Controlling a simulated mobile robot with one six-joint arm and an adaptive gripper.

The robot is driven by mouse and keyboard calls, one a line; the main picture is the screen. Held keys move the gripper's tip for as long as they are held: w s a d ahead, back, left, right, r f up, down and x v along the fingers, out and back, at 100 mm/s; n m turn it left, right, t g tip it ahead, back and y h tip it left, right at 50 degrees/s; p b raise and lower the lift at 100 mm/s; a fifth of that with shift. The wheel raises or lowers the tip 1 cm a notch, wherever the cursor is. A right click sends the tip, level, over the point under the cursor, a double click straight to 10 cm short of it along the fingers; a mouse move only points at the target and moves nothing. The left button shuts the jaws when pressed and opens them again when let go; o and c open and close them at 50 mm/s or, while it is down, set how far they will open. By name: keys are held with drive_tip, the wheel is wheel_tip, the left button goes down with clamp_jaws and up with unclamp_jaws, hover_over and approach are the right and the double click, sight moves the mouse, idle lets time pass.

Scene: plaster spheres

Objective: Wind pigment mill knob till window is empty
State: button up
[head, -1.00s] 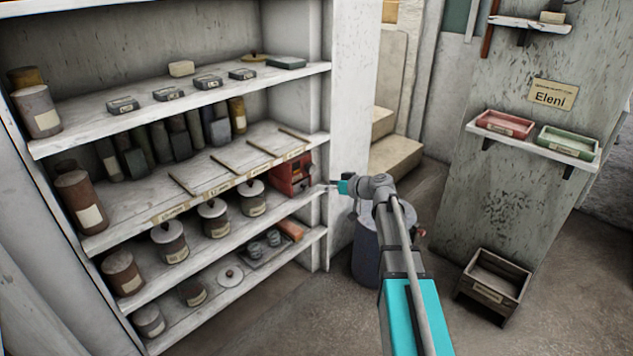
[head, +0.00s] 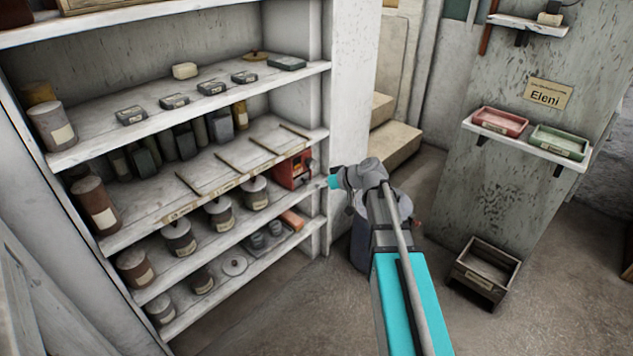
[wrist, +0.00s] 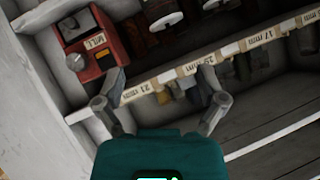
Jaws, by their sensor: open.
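The pigment mill (head: 291,171) is a red box at the right end of a middle shelf in the head view. In the wrist view the mill (wrist: 88,42) is at upper left with a "MILL" label. A grey round knob (wrist: 75,62) is on its face. The small window (wrist: 103,59) beside it shows orange and a dark part. My gripper (wrist: 167,84) is open and empty; its left finger overlaps the mill's lower edge in the picture, the right one lies over the shelf labels. Contact cannot be told. In the head view its fingertips are hard to make out.
A white upright post (head: 346,85) stands just right of the mill. A grey bin (head: 365,240) is partly behind my arm. A wooden crate (head: 484,272) stands on the floor at right. The floor between is open.

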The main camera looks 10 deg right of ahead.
drive_tip(key=s+a+r+g+h+p, duration=0.1)
drive_tip(key=s+r+g+h+p, duration=0.1)
drive_tip(key=s+p, duration=0.3)
drive_tip(key=shift+s+a+r+m+p, duration=0.15)
drive_tip(key=shift+a+r+m+p, duration=0.2)
drive_tip(key=shift+r+p, duration=0.35)
drive_tip(key=shift+d, duration=0.1)
idle(0.4)
drive_tip(key=w+d+f+t+y+b, duration=0.1)
drive_tip(key=w+d+f+t+b, duration=0.4)
drive_tip(key=w+b, duration=0.3)
drive_tip(key=w+d+f+t+y+b, duration=0.1)
drive_tip(key=w+d+f+t+b, duration=0.4)
drive_tip(key=b, duration=1.1)
drive_tip(key=w+d+f, duration=0.1)
drive_tip(key=w, duration=0.2)
drive_tip(key=shift+w+f, duration=0.15)
drive_tip(key=shift+w, duration=0.15)
drive_tip(key=shift+a, duration=0.1)
